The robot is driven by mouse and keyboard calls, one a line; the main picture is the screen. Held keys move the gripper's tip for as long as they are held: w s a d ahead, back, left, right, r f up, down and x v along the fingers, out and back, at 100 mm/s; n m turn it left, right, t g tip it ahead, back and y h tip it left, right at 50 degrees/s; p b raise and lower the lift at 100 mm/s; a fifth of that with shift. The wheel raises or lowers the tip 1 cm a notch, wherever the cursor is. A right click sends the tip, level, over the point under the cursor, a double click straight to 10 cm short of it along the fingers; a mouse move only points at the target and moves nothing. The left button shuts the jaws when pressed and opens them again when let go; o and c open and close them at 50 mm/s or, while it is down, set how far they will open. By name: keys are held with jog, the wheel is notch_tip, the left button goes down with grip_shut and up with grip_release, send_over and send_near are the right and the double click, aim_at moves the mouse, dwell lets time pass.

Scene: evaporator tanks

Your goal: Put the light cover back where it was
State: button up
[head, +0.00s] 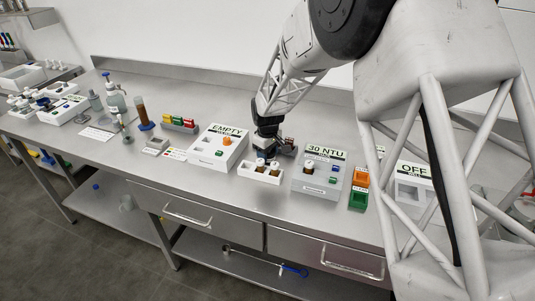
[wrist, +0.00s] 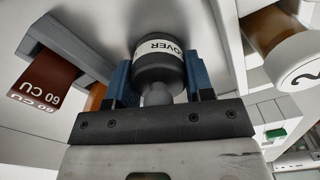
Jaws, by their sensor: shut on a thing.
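The light cover is a black round cap with a white label ending in "OVER"; it shows in the wrist view (wrist: 158,68). My gripper (wrist: 158,80) is shut on it, one blue finger on each side. In the head view my gripper (head: 268,143) is low over the bench, between the box reading "EMPTY" (head: 207,150) and the grey box reading "30 NTU" (head: 312,182), just behind a white rack. The cover is hard to make out in the head view. I cannot tell whether it touches anything below.
The white rack (head: 260,174) holds white-capped brown bottles close in front of my gripper. A bottle marked 2 (wrist: 282,48) and a brown block reading "60 CU" (wrist: 48,85) flank it in the wrist view. Orange (head: 361,178) and green (head: 358,200) bins stand right of the grey box.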

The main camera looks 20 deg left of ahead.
jog(key=o, duration=0.7)
jog(key=shift+f, duration=0.1)
notch_tip(320, 180, up, 12)
jog(key=shift+r, duration=0.15)
dwell(0.9)
jog(key=shift+d, duration=0.1)
